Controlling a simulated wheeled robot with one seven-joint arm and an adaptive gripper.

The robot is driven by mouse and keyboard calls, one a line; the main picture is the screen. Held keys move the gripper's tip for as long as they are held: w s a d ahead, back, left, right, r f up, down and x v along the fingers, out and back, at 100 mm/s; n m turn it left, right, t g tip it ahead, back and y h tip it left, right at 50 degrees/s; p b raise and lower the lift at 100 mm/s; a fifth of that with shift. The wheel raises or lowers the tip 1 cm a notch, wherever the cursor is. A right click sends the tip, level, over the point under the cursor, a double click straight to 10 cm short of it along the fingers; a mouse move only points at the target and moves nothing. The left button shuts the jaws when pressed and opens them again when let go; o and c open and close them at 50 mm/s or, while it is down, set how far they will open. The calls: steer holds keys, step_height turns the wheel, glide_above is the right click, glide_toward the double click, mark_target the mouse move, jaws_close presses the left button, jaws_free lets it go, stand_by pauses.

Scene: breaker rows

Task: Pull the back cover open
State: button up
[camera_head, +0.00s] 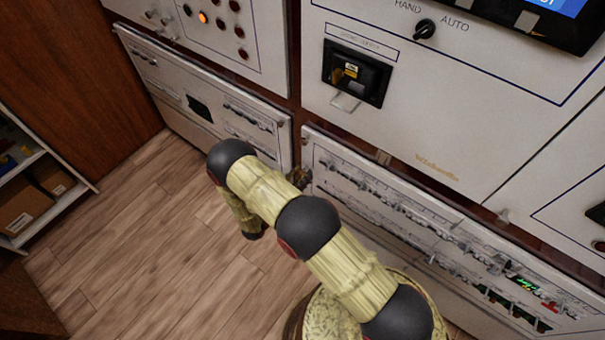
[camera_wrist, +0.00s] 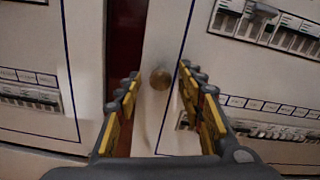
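A white cover panel with breaker rows (camera_wrist: 245,75) fills the right of the wrist view, and a small round brownish knob (camera_wrist: 160,78) sits at its left edge. My gripper (camera_wrist: 159,72) is open, with one yellow-padded finger to each side of the knob in the picture. Whether the fingers touch the knob cannot be told. In the head view the same low panel (camera_head: 400,215) stands right of my arm and looks shut. My gripper there is mostly hidden behind my arm. I cannot tell from a label which panel is the back cover.
Another low breaker panel (camera_head: 165,85) stands to the left, across a narrow dark red gap (camera_wrist: 125,50). Above are a cabinet with a switch (camera_head: 425,28) and a black recessed handle box (camera_head: 357,73). A shelf with boxes (camera_head: 30,195) is far left. Wooden floor (camera_head: 140,240) is clear.

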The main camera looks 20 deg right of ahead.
steer(key=shift+x, duration=0.75)
steer(key=c, duration=0.3)
jaws_close()
